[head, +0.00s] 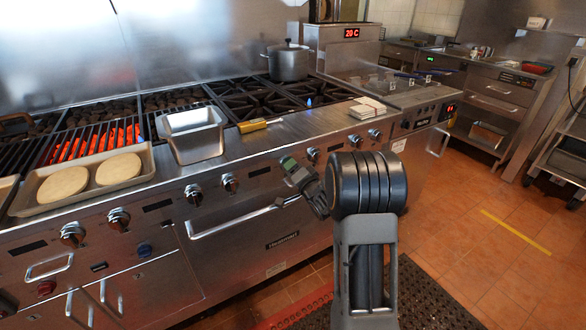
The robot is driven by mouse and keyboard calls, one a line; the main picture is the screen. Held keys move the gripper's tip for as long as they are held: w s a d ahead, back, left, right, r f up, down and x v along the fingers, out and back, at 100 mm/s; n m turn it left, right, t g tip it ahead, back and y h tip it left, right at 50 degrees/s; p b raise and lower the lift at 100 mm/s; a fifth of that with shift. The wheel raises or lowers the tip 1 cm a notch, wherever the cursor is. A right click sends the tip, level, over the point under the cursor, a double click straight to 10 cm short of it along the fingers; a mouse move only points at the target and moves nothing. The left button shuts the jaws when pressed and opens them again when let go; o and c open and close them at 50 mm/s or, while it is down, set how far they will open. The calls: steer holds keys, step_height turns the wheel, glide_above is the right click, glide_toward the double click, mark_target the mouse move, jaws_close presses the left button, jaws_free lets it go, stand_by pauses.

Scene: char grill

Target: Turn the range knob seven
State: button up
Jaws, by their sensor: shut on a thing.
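A row of round black-and-silver range knobs runs along the steel front panel of the range. Knobs show left of my gripper, such as one range knob (229,182), and right of it, such as another range knob (313,154). My gripper (288,163) is at the front panel between these two, shut on a range knob that its own body hides. I cannot read a number on any knob or see the held knob's angle. My arm comes in from the lower right and covers part of the panel below.
An oven door handle (240,219) sticks out below the panel. On the range top are a tray with two round patties (140,176), a steel container (193,143), a yellow-handled tool (252,125), and a pot (288,62). Tiled floor (480,255) is open at right.

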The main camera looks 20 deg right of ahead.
steer(key=o, duration=0.9)
steer(key=s, duration=0.4)
steer(key=s+d, duration=0.1)
steer(key=s, duration=0.4)
steer(key=s+f, duration=0.1)
steer(key=s, duration=0.3)
steer(key=shift+s+d+f+p, duration=0.1)
steer(key=shift+s+d+p, duration=0.2)
steer(key=shift+s+p, duration=0.1)
